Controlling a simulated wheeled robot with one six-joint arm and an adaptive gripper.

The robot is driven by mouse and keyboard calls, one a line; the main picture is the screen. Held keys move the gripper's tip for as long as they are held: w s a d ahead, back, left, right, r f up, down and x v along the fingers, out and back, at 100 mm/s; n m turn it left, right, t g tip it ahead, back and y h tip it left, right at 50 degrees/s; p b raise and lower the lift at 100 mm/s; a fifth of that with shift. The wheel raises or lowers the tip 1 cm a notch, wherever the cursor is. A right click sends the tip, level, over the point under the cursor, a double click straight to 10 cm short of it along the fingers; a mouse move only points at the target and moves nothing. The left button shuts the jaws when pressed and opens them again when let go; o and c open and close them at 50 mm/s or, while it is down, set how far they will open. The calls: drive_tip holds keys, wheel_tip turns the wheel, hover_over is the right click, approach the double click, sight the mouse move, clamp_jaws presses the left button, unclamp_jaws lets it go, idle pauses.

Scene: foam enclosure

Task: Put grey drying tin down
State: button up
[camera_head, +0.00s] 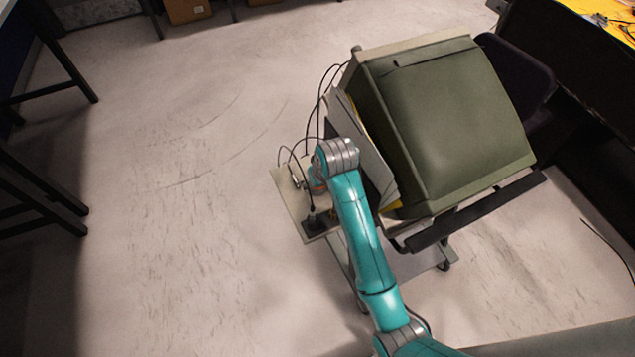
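I cannot make out a grey drying tin in the head view. My teal arm reaches up from the bottom right, and its grey far joint is above a small beige shelf (291,207). My gripper is hidden behind or below that joint, so neither its fingers nor anything in them shows. A small dark object (315,222) is on the front part of the shelf, with thin black cables rising near it.
A large olive-green boxy cover (455,115) stands on a wheeled cart right of my arm, with pale panels (365,150) along its left side. A dark chair (515,70) is behind it. Black table legs (62,65) stand at left. The pale floor (190,190) between is clear.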

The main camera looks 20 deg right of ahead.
drive_tip(key=shift+f, duration=0.4)
drive_tip(key=shift+f, duration=0.15)
drive_tip(key=o, duration=1.2)
drive_tip(key=shift+c, duration=0.2)
